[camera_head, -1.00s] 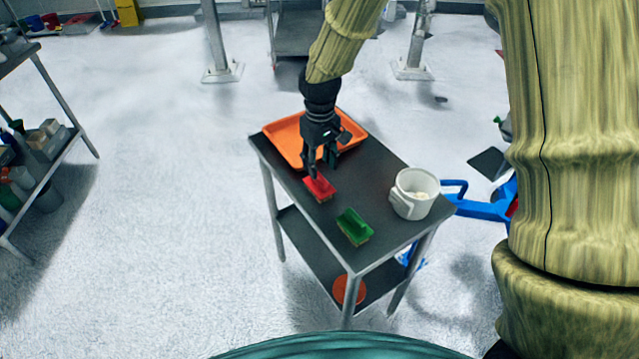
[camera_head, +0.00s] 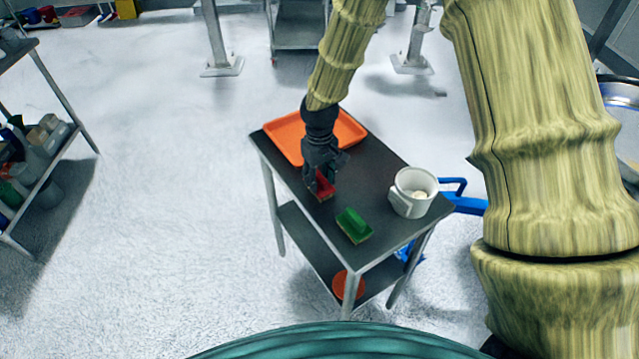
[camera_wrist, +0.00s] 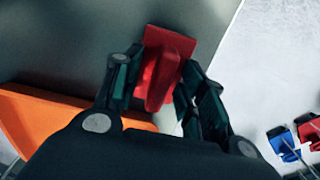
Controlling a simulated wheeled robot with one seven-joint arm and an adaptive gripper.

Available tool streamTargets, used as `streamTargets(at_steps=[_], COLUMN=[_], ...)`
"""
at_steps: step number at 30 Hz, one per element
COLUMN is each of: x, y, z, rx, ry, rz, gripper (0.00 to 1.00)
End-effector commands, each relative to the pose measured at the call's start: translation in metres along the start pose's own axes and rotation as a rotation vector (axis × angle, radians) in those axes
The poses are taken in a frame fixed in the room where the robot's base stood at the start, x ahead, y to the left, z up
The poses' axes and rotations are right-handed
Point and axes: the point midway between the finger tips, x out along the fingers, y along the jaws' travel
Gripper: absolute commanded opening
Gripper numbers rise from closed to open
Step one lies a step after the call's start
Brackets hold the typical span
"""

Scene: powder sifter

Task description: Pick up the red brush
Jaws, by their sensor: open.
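The red brush (camera_head: 322,188) lies on the dark top of the small table (camera_head: 379,173), between the orange tray and the green brush. My gripper (camera_head: 319,186) is directly over it and hides part of it in the head view. In the wrist view the red brush (camera_wrist: 162,68) shows between the two open fingers of my gripper (camera_wrist: 157,95), one on each side of its raised handle. I cannot tell whether the fingers touch it.
The orange tray (camera_head: 285,139) lies behind my gripper. A green brush (camera_head: 354,225) lies in front, and a white pitcher (camera_head: 412,193) stands to the right. A shelf rack (camera_head: 50,170) stands at the far left. Open floor lies left of the table.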

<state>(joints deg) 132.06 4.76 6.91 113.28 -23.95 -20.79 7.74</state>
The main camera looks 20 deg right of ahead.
Motion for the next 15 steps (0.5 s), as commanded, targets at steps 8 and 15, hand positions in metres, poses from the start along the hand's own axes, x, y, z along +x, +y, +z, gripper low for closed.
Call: streamTargets(at_steps=[8,15], x=[0.0,-0.0002], y=[0.0002,0.0002], z=[0.0,0.0], rx=[0.0,0.0], ry=[0.0,0.0], rz=[0.0,0.0], gripper=[0.19,0.0])
